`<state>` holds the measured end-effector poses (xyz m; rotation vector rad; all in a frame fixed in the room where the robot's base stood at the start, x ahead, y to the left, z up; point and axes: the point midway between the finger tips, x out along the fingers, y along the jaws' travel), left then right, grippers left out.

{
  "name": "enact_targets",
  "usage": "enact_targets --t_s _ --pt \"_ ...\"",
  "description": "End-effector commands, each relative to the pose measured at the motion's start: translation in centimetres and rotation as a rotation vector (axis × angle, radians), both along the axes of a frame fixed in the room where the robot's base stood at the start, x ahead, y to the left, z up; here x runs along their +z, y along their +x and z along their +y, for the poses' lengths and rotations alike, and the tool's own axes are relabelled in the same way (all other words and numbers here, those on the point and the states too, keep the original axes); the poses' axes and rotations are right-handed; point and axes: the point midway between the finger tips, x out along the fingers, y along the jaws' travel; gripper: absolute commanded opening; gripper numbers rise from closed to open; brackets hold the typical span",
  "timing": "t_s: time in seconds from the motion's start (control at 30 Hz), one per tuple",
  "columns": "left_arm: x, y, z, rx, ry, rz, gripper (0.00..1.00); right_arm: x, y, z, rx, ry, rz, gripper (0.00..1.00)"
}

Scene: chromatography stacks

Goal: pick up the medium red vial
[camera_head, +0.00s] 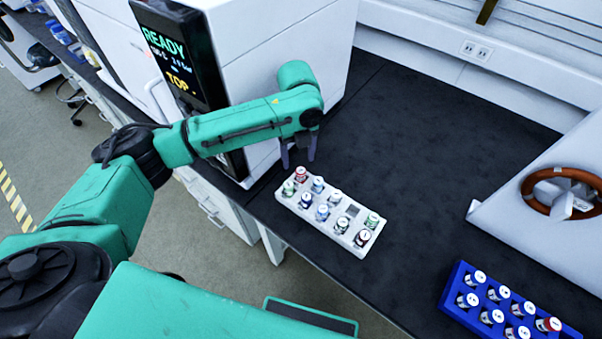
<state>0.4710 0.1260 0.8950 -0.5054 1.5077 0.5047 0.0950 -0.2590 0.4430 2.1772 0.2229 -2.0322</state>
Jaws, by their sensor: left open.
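A white rack (311,222) on the black bench holds several small vials with white caps and coloured bands. A red-banded vial (300,175) stands at its back left corner, and another red-banded vial (362,238) stands at its front right corner. A third red-banded vial (548,325) stands in the blue rack at lower right. I cannot tell by size which one is the medium red vial. My left gripper (299,155) is open, its dark fingers pointing down just above and behind the back left red vial, apparently apart from it. My right gripper is not in view.
Green- and blue-banded vials stand close around the red ones in the white rack. A blue rack (450,287) with vials sits at lower right. A white instrument (285,35) with a display stands behind my left arm. The black bench (430,150) is clear behind the white rack.

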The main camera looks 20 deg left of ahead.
Motion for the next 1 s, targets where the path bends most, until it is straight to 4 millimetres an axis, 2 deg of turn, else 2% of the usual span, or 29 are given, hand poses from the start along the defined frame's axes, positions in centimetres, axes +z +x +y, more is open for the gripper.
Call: enact_targets --t_s 0.13,0.3,0.4,0.6,0.63,0.77,0.8,1.0 --pt "-1.8 0.1 -0.1 0.002 0.0 0.0 0.69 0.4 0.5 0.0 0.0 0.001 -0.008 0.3" --pt "-4.9 0.4 -0.3 0.0 0.001 0.001 0.69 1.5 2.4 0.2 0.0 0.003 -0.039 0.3" --pt "-6.4 0.4 -0.3 0.001 0.001 0.0 0.69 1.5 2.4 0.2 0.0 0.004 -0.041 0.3" --pt "-6.8 0.4 -0.3 0.0 0.0 -0.003 0.69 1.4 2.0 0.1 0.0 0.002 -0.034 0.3" --pt "-6.8 0.4 -0.3 0.0 0.0 -0.003 0.65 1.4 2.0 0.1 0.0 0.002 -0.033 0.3" --pt "-6.8 0.4 -0.3 0.0 0.0 -0.003 0.15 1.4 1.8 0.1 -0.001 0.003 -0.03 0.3" --pt "-6.8 0.4 -0.3 0.0 0.0 -0.003 0.0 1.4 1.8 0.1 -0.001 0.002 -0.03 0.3" --pt "-6.7 0.4 -0.3 0.0 0.0 -0.003 0.0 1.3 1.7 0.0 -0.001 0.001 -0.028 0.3"
